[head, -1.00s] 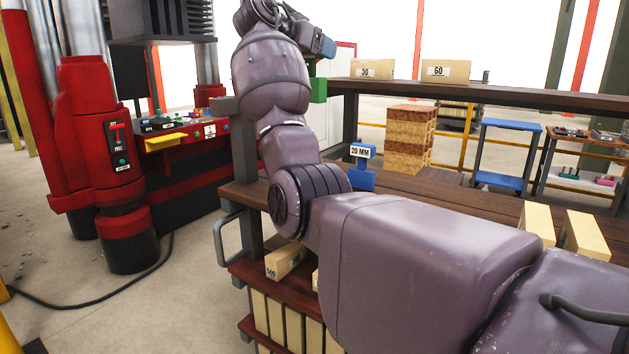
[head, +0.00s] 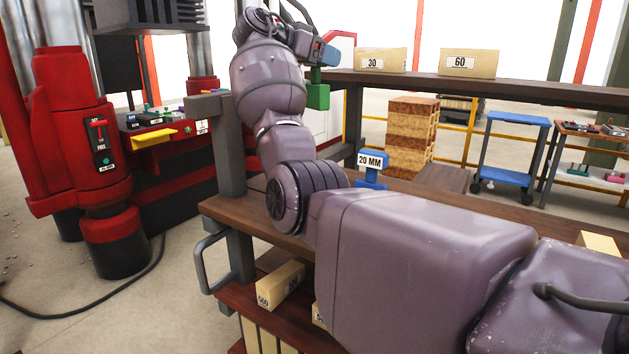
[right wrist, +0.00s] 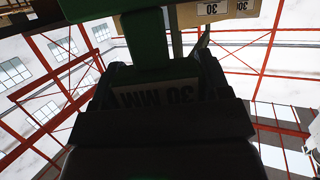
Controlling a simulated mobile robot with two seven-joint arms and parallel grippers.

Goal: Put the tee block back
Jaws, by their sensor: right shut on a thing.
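A green tee block (head: 318,95) hangs below my right gripper (head: 322,62), beside the left end of the upper shelf in the head view. The gripper is shut on it. In the right wrist view the green block (right wrist: 148,45) fills the upper middle, with a dark upside-down "30 MM" label between the fingers. A carton marked 30 (right wrist: 215,12) shows just beyond it. A blue tee block (head: 371,170) with a "20 MM" label stands upright on the workbench. My left gripper is out of view.
The upper shelf (head: 540,91) carries cartons marked 30 (head: 381,60) and 60 (head: 468,63). My right arm hides much of the workbench (head: 420,192). A red press (head: 80,130) stands at left. A carton (head: 281,286) lies on the lower shelf.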

